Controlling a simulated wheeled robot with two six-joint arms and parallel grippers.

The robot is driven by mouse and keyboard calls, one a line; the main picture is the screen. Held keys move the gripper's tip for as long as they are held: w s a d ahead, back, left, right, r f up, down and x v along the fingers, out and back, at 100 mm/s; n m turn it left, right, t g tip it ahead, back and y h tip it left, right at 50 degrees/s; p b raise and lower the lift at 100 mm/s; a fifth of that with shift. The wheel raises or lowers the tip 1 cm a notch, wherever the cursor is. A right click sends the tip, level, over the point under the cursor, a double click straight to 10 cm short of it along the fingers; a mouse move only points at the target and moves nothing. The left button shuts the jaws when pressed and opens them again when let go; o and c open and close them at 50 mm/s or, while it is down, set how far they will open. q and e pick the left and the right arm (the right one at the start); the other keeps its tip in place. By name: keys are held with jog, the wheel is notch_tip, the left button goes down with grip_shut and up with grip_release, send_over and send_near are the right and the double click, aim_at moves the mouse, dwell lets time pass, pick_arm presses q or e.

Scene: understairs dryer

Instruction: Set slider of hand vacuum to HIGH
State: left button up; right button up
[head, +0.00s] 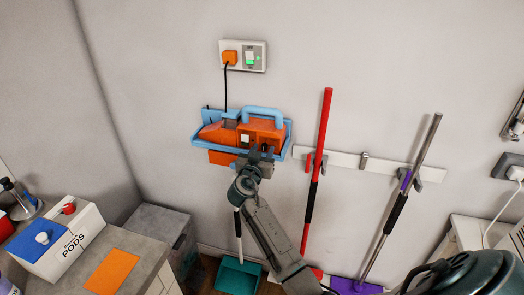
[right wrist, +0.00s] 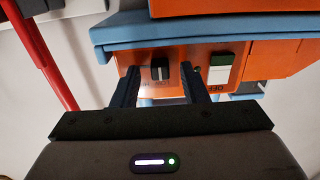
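The orange hand vacuum (head: 265,129) with a blue handle sits in a blue wall holder (head: 283,149) in the head view. In the right wrist view its orange body (right wrist: 233,47) carries a dark slider (right wrist: 160,68). Beside it is a green and white switch (right wrist: 220,64) with an OFF label. My right gripper (head: 262,152) is at the vacuum's front. In the right wrist view my right gripper (right wrist: 160,72) is open, one finger either side of the slider, with gaps showing. My left gripper is not in view.
A wall socket (head: 242,56) with an orange plug and black cord is above. A red-handled pole (head: 325,125) and a grey-handled mop (head: 425,150) hang right on a white rail (head: 345,159). A teal dustpan (head: 238,277) is below. A counter (head: 140,256) stands left.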

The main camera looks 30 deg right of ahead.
jog(key=shift+c, duration=0.2)
grip_shut()
jog(key=shift+s+d+f+b, duration=0.1)
jog(key=shift+s+d+b, duration=0.2)
jog(key=shift+s, duration=0.1)
jog(key=shift+s+d+b, duration=0.35)
jog(key=shift+s+d, duration=0.35)
jog(key=shift+s, duration=0.1)
jog(key=shift+o, duration=0.2)
grip_release()
jog(key=shift+s, duration=0.1)
